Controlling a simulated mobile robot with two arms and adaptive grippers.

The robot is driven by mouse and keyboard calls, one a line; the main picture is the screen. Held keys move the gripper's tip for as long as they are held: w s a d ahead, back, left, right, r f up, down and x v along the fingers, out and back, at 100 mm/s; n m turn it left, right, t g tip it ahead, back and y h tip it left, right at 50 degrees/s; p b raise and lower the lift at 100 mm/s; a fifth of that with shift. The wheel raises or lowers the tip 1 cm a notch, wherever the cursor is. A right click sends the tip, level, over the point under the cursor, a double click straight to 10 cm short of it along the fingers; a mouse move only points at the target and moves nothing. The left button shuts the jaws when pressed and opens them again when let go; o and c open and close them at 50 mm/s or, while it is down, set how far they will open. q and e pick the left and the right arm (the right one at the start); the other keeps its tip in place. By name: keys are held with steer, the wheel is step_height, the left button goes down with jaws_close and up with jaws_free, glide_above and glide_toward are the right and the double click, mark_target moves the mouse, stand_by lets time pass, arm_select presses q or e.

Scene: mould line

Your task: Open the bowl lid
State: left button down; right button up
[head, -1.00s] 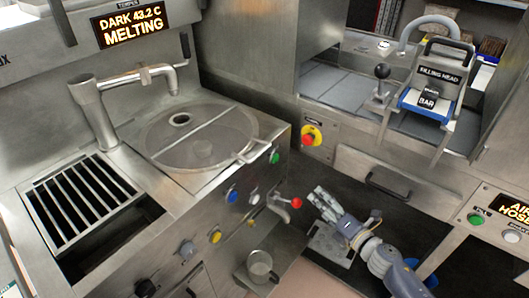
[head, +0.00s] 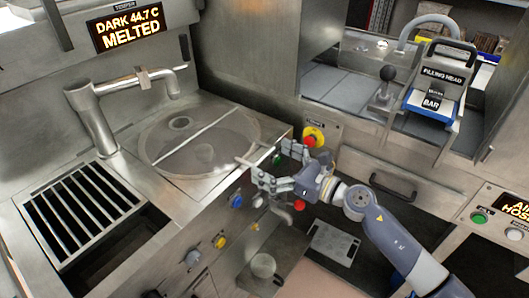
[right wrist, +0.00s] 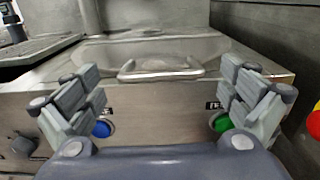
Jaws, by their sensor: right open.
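The bowl lid (head: 215,130) is a clear round cover with a bar across its middle, lying shut over the steel bowl in the counter. Its bar handle (right wrist: 160,72) sticks out at the front edge in the right wrist view. My right gripper (head: 273,165) is open at the counter's front right corner, close to the handle. In the right wrist view the fingers of my right gripper (right wrist: 163,95) are spread to both sides, with the handle beyond and between them, apparently untouched. My left gripper is not in view.
The tap (head: 130,82) stands behind the lid, and the display (head: 128,27) reads melted. A blue button (right wrist: 101,129) and a green button (right wrist: 222,123) sit on the front panel below the handle. A red stop knob (head: 311,138) is beside my gripper.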

steer(key=shift+x, duration=0.9)
steer(key=shift+w+a, duration=0.1)
steer(key=shift+a, duration=0.05)
